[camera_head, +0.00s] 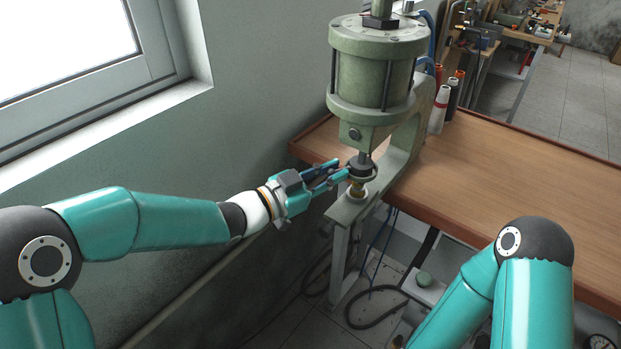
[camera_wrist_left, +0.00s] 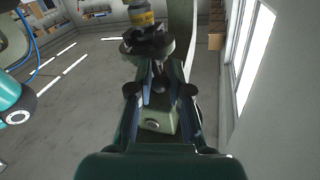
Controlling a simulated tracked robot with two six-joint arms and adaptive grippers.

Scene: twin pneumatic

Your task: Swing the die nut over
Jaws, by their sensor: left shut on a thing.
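The die nut (camera_head: 361,166) is a dark, round, notched piece at the lower end of the green press's ram (camera_head: 365,155). It also shows in the left wrist view (camera_wrist_left: 146,44), which sees the press upside down. My left gripper (camera_head: 345,171) reaches in from the left at nut height and is shut on the die nut. In the left wrist view its fingers (camera_wrist_left: 159,89) flank the ram; the exact contact is hard to see. My right gripper is out of view.
The green press cylinder (camera_head: 371,68) stands directly above my left gripper, with its curved frame (camera_head: 402,150) behind. A wooden bench (camera_head: 500,180) spreads right, largely clear. White and dark tubes (camera_head: 441,108) stand beside the press. A wall with a window (camera_head: 70,45) is at left.

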